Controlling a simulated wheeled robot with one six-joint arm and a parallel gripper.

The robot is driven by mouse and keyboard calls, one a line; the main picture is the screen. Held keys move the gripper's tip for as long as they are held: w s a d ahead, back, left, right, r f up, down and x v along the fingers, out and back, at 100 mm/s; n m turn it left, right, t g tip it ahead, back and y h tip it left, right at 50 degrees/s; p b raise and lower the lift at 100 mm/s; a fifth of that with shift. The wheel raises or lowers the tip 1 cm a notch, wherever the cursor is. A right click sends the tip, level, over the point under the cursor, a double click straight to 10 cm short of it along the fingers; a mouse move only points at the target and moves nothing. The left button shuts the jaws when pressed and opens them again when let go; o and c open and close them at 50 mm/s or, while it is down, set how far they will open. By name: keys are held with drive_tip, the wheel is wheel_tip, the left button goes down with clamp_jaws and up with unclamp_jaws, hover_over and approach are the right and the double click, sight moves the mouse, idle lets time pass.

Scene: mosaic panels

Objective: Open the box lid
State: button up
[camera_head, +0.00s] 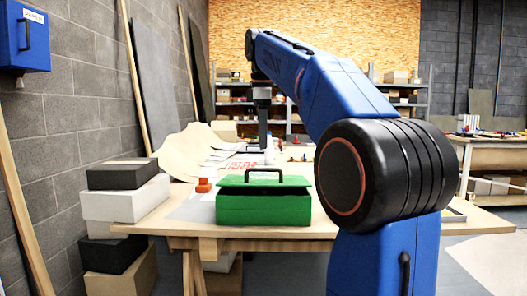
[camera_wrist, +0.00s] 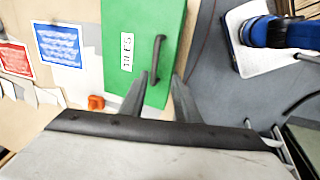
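The green box (camera_head: 263,210) stands on the near edge of the wooden table in the head view. In the wrist view the lid (camera_wrist: 172,22) shows from above with a white label, and the handle (camera_wrist: 157,57) runs lengthwise. My gripper (camera_head: 262,143) points down above the table, behind the box in the head view. In the wrist view my gripper (camera_wrist: 160,75) is open and empty, its fingertips apart near one end of the handle. I cannot tell its height above the lid.
A small orange object (camera_head: 203,185) stands left of the box; it also shows in the wrist view (camera_wrist: 96,102). Papers and a blue card (camera_wrist: 58,44) lie on the table (camera_head: 175,218). Stacked boxes (camera_head: 124,200) stand at the left, by the brick wall.

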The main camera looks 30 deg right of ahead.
wheel_tip(320, 180, up, 6)
drive_tip(key=s, duration=0.1)
drive_tip(key=shift+a+r, duration=0.2)
drive_tip(key=shift+a, duration=0.15)
